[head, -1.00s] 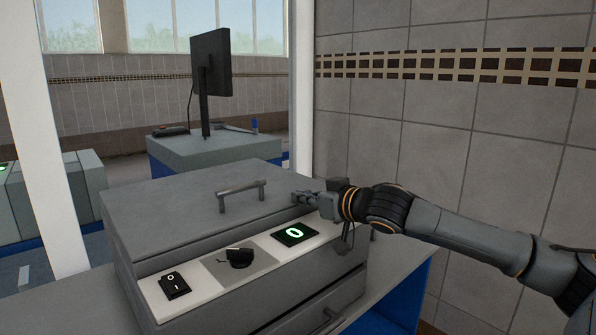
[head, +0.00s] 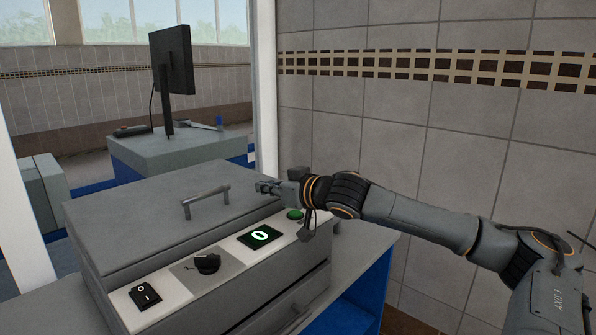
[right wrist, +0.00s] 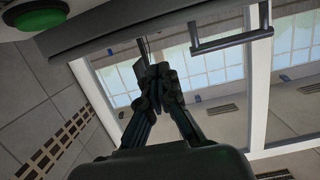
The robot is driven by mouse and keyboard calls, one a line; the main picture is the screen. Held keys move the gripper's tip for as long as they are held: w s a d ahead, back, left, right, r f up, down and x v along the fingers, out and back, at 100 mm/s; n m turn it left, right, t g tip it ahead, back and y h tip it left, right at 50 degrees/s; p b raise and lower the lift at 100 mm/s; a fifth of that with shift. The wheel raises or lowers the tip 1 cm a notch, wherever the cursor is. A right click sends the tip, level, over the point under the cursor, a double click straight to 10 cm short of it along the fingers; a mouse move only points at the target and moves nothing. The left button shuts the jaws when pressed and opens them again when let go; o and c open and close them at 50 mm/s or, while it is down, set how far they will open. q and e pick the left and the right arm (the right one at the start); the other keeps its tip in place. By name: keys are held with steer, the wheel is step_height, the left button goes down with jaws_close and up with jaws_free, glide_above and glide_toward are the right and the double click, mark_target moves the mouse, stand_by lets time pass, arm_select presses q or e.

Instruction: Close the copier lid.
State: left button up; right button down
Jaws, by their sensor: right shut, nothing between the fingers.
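The copier's grey lid (head: 150,205) lies down on the body, with a bar handle (head: 206,200) on top near its front edge. In front is a white control panel (head: 170,292). My right gripper (head: 264,187) is shut and empty, over the right front of the lid, right of the handle and apart from it. In the right wrist view the shut fingers (right wrist: 152,75) show below the lid's edge, and the handle (right wrist: 230,42) is to their right. I cannot tell if the fingertips touch the lid. My left gripper is out of view.
The panel holds a black switch (head: 145,295), a knob (head: 207,263), a lit display (head: 260,236) and a green button (head: 295,214) beside my right gripper. A tiled wall (head: 440,110) stands close on the right. A monitor (head: 172,70) is behind.

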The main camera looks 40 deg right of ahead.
steer(key=shift+s+r+b, duration=0.2)
steer(key=shift+s+b, duration=0.3)
steer(key=shift+b, duration=0.2)
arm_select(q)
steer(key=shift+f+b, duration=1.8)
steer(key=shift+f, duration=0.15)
arm_select(e)
steer(key=r+v, duration=0.1)
steer(key=v, duration=0.8)
steer(key=shift+w+f, duration=0.1)
